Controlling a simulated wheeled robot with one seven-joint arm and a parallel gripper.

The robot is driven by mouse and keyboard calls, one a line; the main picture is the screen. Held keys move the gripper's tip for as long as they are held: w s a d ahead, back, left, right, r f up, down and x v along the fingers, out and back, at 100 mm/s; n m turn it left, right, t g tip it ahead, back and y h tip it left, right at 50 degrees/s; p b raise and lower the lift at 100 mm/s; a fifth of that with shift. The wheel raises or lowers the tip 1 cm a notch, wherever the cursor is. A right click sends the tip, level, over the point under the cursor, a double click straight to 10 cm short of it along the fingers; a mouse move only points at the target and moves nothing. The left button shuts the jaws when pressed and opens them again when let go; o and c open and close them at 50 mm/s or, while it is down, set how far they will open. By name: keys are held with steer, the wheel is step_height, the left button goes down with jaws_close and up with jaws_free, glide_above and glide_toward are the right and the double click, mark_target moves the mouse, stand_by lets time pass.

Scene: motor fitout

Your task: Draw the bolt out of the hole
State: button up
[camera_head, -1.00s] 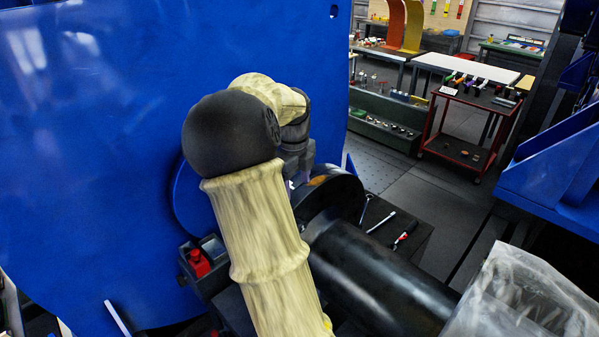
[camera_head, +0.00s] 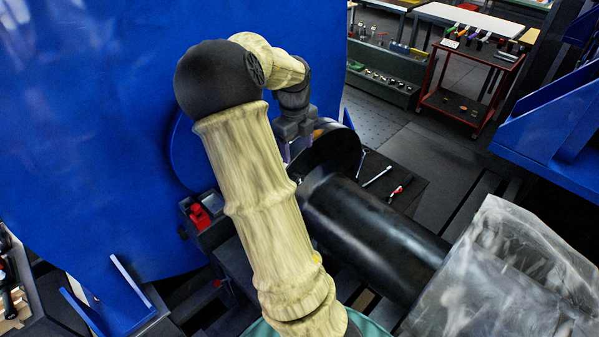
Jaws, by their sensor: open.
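My arm, in a pale cover with black joints, reaches up and over to the flange. My gripper (camera_head: 288,150) is at its end, pointing down just left of the black disc-shaped flange (camera_head: 338,152) on the black pipe or shaft (camera_head: 370,225). The gripper is open, but its fingertips are mostly hidden behind my arm and the flange. A blue round flange (camera_head: 185,158) stands against the large blue panel, facing the black one. I cannot make out the bolt or its hole; my arm and gripper cover that area.
A dark bin with a red object (camera_head: 200,215) sits left of my arm. Tools (camera_head: 400,187) lie on a dark surface right of the pipe. A plastic-wrapped block (camera_head: 510,275) is at lower right. A red cart (camera_head: 465,85) stands farther back.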

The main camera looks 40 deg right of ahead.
mark_target(300, 176)
steer(key=f, duration=0.4)
steer(key=f+p, duration=0.1)
steer(key=f, duration=0.3)
steer(key=f+p, duration=0.1)
steer(key=f, duration=0.3)
steer(key=shift+d, duration=0.4)
jaws_close()
steer(key=shift+s+d, duration=0.1)
steer(key=shift+s, duration=0.45)
steer(key=shift+s, duration=0.75)
steer(key=shift+s, duration=0.1)
